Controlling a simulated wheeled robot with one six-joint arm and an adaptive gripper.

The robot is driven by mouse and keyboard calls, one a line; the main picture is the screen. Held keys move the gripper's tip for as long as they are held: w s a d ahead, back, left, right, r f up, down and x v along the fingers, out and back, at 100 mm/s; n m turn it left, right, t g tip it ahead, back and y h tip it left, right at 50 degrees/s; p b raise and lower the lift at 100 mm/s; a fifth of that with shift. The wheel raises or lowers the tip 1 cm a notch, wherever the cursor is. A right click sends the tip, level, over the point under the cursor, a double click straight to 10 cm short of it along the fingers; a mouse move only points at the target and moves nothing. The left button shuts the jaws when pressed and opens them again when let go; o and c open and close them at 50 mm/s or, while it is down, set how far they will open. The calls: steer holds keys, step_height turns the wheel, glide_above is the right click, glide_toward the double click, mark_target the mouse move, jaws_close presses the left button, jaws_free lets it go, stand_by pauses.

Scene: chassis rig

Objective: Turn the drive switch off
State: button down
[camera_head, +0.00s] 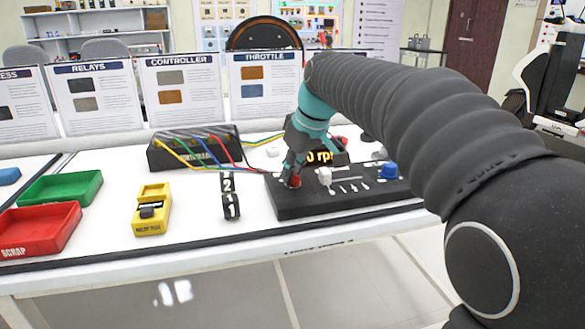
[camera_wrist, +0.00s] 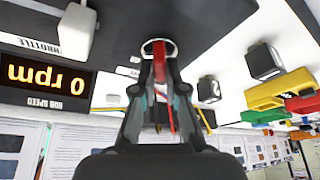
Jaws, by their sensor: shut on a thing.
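The drive switch (camera_head: 296,181) is a small red lever at the left end of a black console (camera_head: 300,208). In the wrist view the red lever (camera_wrist: 159,62) rises from a pale round collar, between my fingers. My gripper (camera_head: 291,179), teal and dark grey, points down at it; in the wrist view my gripper (camera_wrist: 158,72) is shut on the lever. The fingers hide part of the lever, and I cannot tell its exact tilt. The display (camera_wrist: 45,82) reads "0 rpm", upside down there; my gripper partly covers it in the head view.
A white throttle handle (camera_head: 324,176) and a blue knob (camera_head: 389,171) stand on the console to the right. Left are black numbered blocks (camera_head: 231,200), a yellow tester (camera_head: 152,212), a green tray (camera_head: 60,197) and a red scrap tray (camera_head: 40,246). A wired controller (camera_head: 190,160) sits behind.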

stand_by(0.3)
steer(key=c, duration=1.2)
jaws_free()
steer(key=v, duration=1.2)
steer(key=shift+w, duration=0.1)
steer(key=s+d+f+m+h, duration=0.1)
steer(key=s+d+f+m, duration=0.2)
steer(key=s+f, duration=0.5)
steer(key=s+d+f+m+t+h, duration=0.1)
steer(key=s+d+f+m, duration=0.2)
steer(key=s+d+f, duration=0.3)
steer(key=s+d+f+m+t+h, duration=0.1)
steer(key=s+d+f+m, duration=0.2)
steer(key=s+f, duration=0.7)
steer(key=shift+s+d, duration=0.5)
steer(key=shift+d, duration=0.25)
